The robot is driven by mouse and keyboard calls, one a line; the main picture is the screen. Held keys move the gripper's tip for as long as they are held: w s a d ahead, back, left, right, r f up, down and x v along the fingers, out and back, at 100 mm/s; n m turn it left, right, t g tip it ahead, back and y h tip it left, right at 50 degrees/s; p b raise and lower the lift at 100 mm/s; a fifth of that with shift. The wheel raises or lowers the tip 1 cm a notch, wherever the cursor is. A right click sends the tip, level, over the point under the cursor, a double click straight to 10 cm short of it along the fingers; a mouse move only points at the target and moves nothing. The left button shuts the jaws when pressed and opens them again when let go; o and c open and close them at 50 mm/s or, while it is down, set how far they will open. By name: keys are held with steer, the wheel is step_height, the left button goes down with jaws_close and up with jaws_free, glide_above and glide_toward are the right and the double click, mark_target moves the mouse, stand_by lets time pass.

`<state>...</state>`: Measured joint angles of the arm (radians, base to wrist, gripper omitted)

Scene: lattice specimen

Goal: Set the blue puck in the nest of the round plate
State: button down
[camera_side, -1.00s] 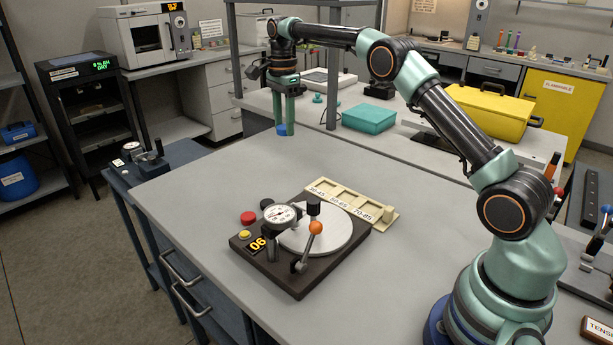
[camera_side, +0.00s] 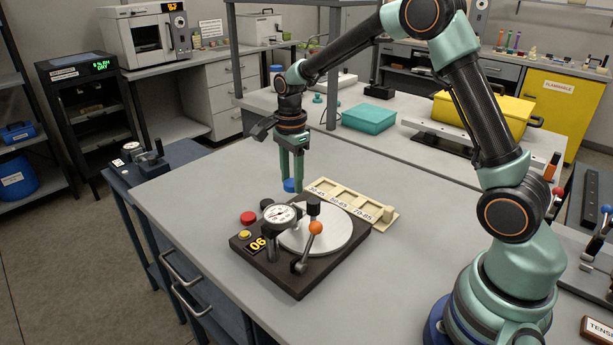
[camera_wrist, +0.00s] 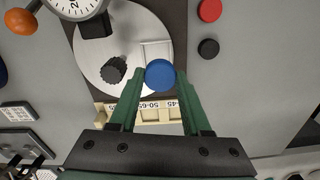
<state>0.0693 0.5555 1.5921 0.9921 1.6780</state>
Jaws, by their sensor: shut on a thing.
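My gripper (camera_side: 291,183) is shut on the blue puck (camera_side: 290,186) and holds it in the air behind the round plate (camera_side: 335,235) in the side view. In the wrist view the blue puck (camera_wrist: 160,75) sits between the green fingertips of my gripper (camera_wrist: 160,82). The light grey round plate (camera_wrist: 95,65) lies beyond it. A pale square outline (camera_wrist: 155,50) shows on the plate, partly covered by the puck; I take it as the nest. A black knob (camera_wrist: 114,70) stands on the plate.
The table's left side is clear.

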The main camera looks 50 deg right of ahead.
steer(key=shift+s+a+f, duration=0.1)
steer(key=shift+s+f, duration=0.15)
steer(key=shift+f, duration=2.5)
steer(key=c, duration=1)
jaws_free()
jaws_close()
